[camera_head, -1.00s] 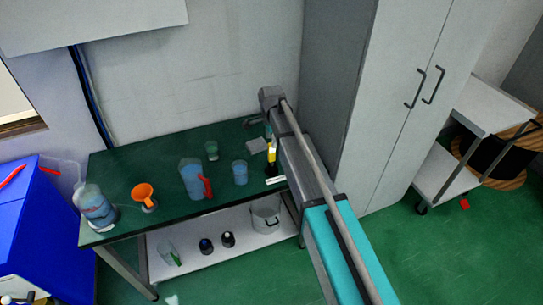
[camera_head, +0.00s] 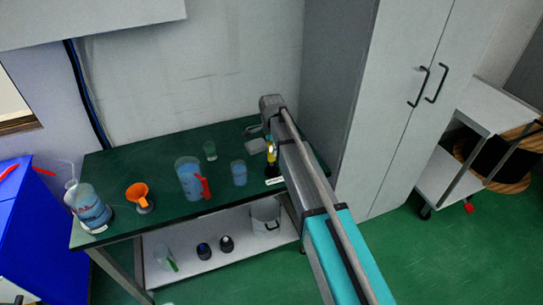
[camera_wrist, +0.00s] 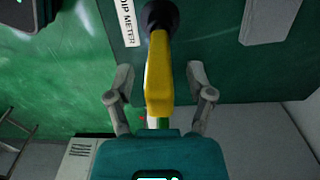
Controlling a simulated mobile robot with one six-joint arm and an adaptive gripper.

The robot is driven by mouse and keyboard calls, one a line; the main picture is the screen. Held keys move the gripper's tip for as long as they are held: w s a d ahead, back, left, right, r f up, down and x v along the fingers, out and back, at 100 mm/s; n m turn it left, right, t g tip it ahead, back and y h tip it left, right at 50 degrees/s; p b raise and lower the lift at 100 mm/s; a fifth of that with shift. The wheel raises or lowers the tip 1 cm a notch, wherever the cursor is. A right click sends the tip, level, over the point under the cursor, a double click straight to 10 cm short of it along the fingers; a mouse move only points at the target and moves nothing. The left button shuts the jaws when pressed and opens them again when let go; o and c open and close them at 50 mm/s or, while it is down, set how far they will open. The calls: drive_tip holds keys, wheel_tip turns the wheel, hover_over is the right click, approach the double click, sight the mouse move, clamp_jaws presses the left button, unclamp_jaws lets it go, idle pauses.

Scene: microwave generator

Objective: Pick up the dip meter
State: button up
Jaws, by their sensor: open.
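The dip meter (camera_wrist: 158,75) is a yellow upright tool with a black round end. In the wrist view it lies between the two fingers of my gripper (camera_wrist: 158,82), which are open with a gap on either side of it. A white label reading DIP METER (camera_wrist: 128,22) lies next to it on the green table. In the head view the yellow part of the dip meter (camera_head: 271,153) shows beside my arm at the right end of the table (camera_head: 155,160); my arm covers part of it.
A blue beaker (camera_head: 239,173), a pitcher with a red handle (camera_head: 188,178), an orange funnel (camera_head: 138,193) and a wash bottle (camera_head: 88,208) stand to the left on the table. A tall grey cabinet (camera_head: 385,110) stands close on the right.

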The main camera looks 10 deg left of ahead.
idle(0.3)
clamp_jaws()
drive_tip(key=shift+r, duration=0.15)
idle(0.4)
wheel_tip(320, 180, up, 10)
drive_tip(key=p, duration=1)
idle(0.6)
drive_tip(key=s+a+r+p, duration=0.5)
drive_tip(key=s+a, duration=0.2)
drive_tip(key=a, duration=0.4)
drive_tip(key=shift+a, duration=0.15)
